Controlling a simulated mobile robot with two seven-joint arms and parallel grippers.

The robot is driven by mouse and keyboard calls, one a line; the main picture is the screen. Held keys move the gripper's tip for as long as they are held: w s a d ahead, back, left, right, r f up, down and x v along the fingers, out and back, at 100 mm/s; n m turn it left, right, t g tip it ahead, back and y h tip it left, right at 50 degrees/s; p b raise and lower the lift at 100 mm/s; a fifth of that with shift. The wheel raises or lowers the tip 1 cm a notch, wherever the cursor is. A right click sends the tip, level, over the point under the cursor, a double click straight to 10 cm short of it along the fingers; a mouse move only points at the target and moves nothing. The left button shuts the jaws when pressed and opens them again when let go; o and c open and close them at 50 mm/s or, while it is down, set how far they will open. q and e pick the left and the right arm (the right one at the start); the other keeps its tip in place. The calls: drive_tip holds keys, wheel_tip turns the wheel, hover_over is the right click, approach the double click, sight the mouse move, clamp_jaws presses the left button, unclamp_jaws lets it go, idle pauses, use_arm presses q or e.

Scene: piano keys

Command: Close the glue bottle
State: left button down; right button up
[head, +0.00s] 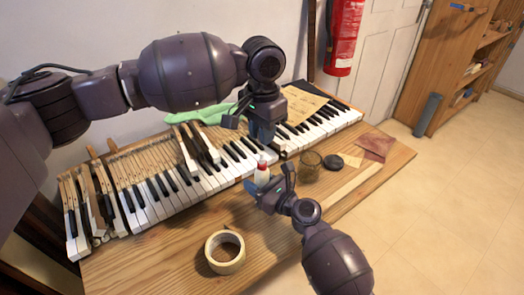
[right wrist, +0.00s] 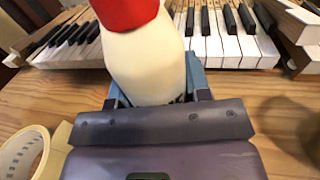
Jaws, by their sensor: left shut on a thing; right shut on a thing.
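The white glue bottle (head: 262,176) with a red top stands upright in my right gripper (head: 268,189), above the wooden table. In the right wrist view the white body (right wrist: 147,65) sits between the blue fingers (right wrist: 158,88), and the red part (right wrist: 125,12) runs out of the top of the picture. My left gripper (head: 262,138) points down just above the bottle's red top, its fingers close together. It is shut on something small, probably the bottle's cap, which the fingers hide. I cannot tell whether it touches the bottle.
Piano keys (head: 205,180) run along the back of the table (head: 165,262). A tape roll (head: 225,251) lies front left. A glass jar (head: 309,166), a dark round lid (head: 334,161) and sandpaper (head: 376,146) lie to the right. A green cloth (head: 200,114) lies behind the keys.

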use_arm(q)
drive_tip(key=shift+f, duration=1.65)
drive_tip(key=shift+f, duration=0.9)
drive_tip(key=shift+f, duration=0.55)
use_arm(e)
clamp_jaws()
